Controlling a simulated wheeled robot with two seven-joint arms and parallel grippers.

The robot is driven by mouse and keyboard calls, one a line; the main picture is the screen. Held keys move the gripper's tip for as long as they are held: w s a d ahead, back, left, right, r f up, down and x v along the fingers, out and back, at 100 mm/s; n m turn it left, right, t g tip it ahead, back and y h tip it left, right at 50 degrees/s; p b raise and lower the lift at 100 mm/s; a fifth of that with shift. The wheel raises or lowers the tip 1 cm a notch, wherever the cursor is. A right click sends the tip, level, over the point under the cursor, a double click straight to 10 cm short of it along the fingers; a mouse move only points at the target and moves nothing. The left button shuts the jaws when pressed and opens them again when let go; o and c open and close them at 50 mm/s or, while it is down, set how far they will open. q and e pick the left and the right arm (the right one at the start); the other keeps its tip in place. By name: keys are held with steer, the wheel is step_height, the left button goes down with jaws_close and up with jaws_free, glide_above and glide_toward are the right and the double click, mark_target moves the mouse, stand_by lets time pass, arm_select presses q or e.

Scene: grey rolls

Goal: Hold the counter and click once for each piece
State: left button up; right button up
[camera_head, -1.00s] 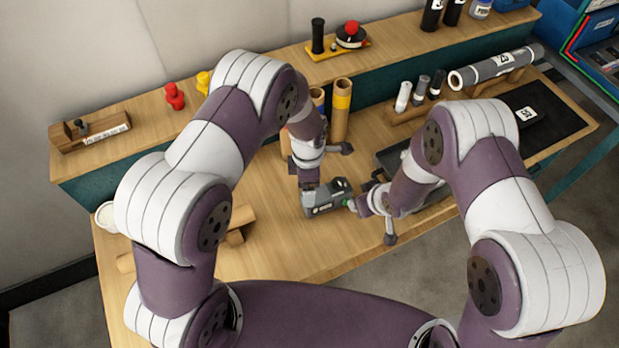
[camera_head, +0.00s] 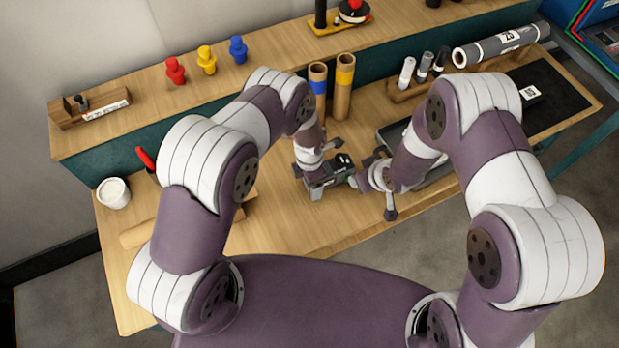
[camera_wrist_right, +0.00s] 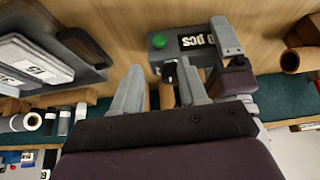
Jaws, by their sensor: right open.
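The counter (camera_head: 326,178) is a small grey device with a dark display and a green button (camera_wrist_right: 159,41). It shows in the right wrist view (camera_wrist_right: 196,42), its display upside down and not clearly readable. My left gripper (camera_head: 318,172) is shut on the counter's end, over the table near its front edge. My right gripper (camera_wrist_right: 160,70) is open, its fingertips just short of the counter and below the green button in the wrist view. In the head view my right gripper (camera_head: 362,181) is at the counter's right end; any contact is unclear. Which objects are the pieces is unclear.
Red (camera_head: 175,71), yellow (camera_head: 207,61) and blue (camera_head: 238,50) pegs stand on the back shelf. Two cardboard tubes (camera_head: 343,90) stand behind the counter. A grey tray (camera_head: 385,132) lies behind my right gripper, partly hidden. A white cup (camera_head: 113,193) stands at left.

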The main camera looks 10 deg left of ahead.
arm_select(q)
steer(key=c, duration=1.2)
steer(key=shift+c, duration=0.3)
arm_select(e)
jaws_close()
stand_by(0.4)
steer(key=shift+f, duration=0.1)
